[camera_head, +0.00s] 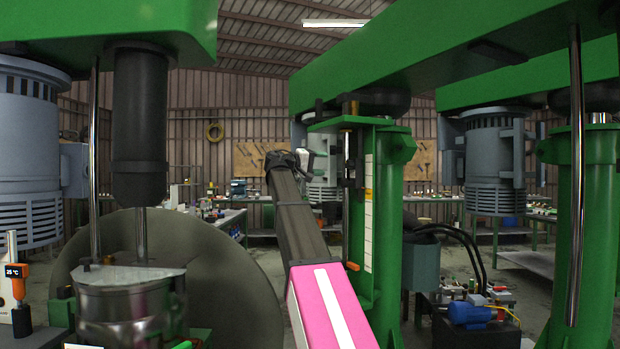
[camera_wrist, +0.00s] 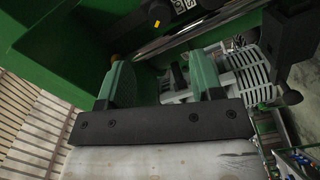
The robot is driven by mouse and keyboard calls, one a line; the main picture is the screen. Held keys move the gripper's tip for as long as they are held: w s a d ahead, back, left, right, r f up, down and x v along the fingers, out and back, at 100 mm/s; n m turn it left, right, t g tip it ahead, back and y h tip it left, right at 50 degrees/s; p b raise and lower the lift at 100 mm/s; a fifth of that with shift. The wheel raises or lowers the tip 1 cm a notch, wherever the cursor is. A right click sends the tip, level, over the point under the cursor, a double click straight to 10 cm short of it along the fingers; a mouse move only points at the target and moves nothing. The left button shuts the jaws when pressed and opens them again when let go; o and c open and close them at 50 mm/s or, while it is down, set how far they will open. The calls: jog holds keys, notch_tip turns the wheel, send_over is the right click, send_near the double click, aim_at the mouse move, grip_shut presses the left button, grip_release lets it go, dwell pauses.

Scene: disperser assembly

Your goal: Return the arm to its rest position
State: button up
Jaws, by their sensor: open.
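My arm rises from the bottom middle of the head view, with a pink link and then a dark link reaching up and away. Its far end is beside a green machine column (camera_head: 389,220). In the wrist view my gripper (camera_wrist: 161,78) shows two greenish fingers set apart on a dark crossbar. The gap between them is empty, and nothing is held. Green machine parts (camera_wrist: 60,55) and a grey ribbed motor (camera_wrist: 255,70) show beyond the fingers.
A metal vessel (camera_head: 125,310) stands under a green disperser head (camera_head: 110,22) at left. A green overhead beam (camera_head: 400,60) and a vertical steel rod (camera_head: 575,180) are at right. Benches with small items stand behind. A blue motor (camera_head: 468,313) sits low at right.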

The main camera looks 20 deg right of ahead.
jog(key=s+a+f+n+t+y, duration=0.1)
jog(key=a+f+y, duration=0.15)
jog(key=f, duration=1.25)
jog(key=s+a+f+n+y, duration=0.1)
jog(key=f+n+y, duration=0.15)
jog(key=f, duration=1.25)
jog(key=a+f+n+t+y, duration=0.1)
jog(key=a+f+y, duration=0.15)
jog(key=f, duration=1.25)
jog(key=s+a+f+g+y, duration=0.1)
jog(key=s+a+f+y, duration=0.2)
jog(key=s+f, duration=0.5)
jog(key=s+a+f+m+g+y, duration=0.1)
jog(key=s+a+f+y, duration=0.3)
jog(key=s+f, duration=0.4)
jog(key=s+a+f+m+g+y, duration=0.1)
jog(key=s+a+f, duration=0.4)
jog(key=f, duration=1.1)
jog(key=s+g+y, duration=0.1)
jog(key=s+y, duration=0.1)
jog(key=s, duration=0.1)
jog(key=shift+s+a+f, duration=0.25)
jog(key=shift+s+f, duration=0.1)
jog(key=shift+s, duration=0.05)
